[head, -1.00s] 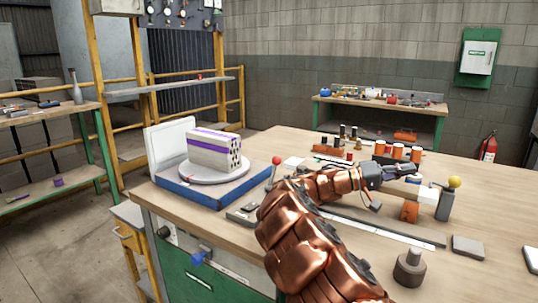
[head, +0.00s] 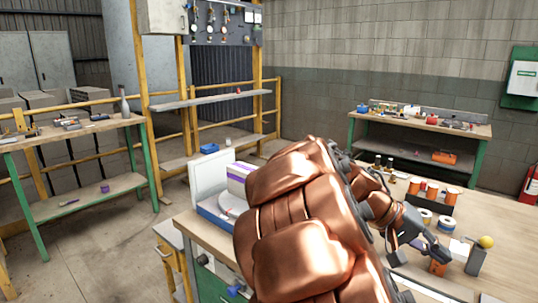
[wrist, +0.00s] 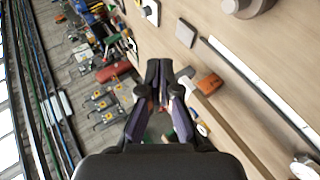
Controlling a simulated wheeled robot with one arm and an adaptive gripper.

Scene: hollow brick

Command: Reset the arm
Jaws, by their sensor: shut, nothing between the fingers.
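My copper-coloured arm rises large through the middle of the head view and bends down to the right. My gripper (head: 441,254) is above the right part of the workbench (head: 203,233), near an orange block (head: 438,268). In the wrist view my gripper (wrist: 158,72) has its fingers together with nothing held between them. The hollow brick (head: 237,180), white with purple bands, stands on a round plate (head: 231,206) over a blue base, left of my arm.
A post with a yellow ball (head: 486,242) stands right of my gripper. Orange-capped containers (head: 432,190) and tape rolls (head: 445,223) stand behind it. The wrist view also shows the orange block (wrist: 209,83) and a grey block (wrist: 185,33). Concrete floor at left is open.

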